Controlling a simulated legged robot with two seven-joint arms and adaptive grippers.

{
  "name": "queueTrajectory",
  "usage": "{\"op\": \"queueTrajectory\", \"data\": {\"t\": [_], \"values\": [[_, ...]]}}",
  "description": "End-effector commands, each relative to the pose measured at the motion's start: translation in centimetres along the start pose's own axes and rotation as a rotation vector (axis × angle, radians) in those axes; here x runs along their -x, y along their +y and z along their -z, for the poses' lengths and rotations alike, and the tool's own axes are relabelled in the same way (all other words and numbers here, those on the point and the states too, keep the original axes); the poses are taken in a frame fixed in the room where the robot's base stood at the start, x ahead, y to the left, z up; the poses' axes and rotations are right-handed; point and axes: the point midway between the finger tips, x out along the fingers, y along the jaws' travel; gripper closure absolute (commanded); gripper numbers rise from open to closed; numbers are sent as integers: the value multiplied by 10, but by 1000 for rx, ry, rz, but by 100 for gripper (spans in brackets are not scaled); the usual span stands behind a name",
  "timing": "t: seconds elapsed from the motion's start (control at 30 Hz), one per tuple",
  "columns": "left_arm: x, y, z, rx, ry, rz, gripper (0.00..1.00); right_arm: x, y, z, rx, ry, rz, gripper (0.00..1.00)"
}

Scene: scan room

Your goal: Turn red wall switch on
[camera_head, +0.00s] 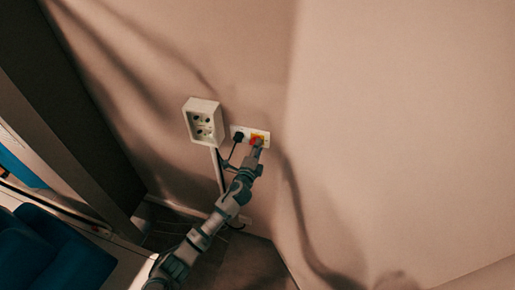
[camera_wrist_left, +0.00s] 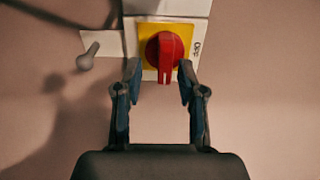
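The red wall switch (camera_wrist_left: 165,55) is a round rotary knob on a yellow square plate (camera_wrist_left: 150,32). Its red handle points downward in the left wrist view. In the head view the red switch (camera_head: 256,137) sits on a white wall plate, partly covered by my gripper. My left gripper (camera_wrist_left: 160,82) is open, with its fingers to either side of the lower part of the red handle. No clear contact shows. In the head view my left gripper (camera_head: 258,146) is at the switch. My right gripper is not in view.
A white socket box (camera_head: 203,121) is on the wall further left. Blue seats (camera_head: 50,250) are at the lower left. The wall to the right is bare.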

Motion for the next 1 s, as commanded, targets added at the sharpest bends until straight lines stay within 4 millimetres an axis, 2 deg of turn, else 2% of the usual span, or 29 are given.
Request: {"op": "queueTrajectory", "data": {"t": [0.17, 0.27, 0.5, 0.7, 0.83, 1.0], "values": [[5, -1, -1, 0, -2, 2, 60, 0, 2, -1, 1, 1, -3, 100], [18, 0, -1, -1, -1, 2, 60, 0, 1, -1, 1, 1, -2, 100], [71, 2, -1, 0, 0, -1, 60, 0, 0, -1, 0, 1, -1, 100], [105, 2, 1, 0, 1, -2, 60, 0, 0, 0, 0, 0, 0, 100], [116, 2, 1, 0, 0, -3, 60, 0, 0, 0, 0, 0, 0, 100], [118, 2, 1, 0, 0, -2, 60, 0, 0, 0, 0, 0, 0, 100]]}}
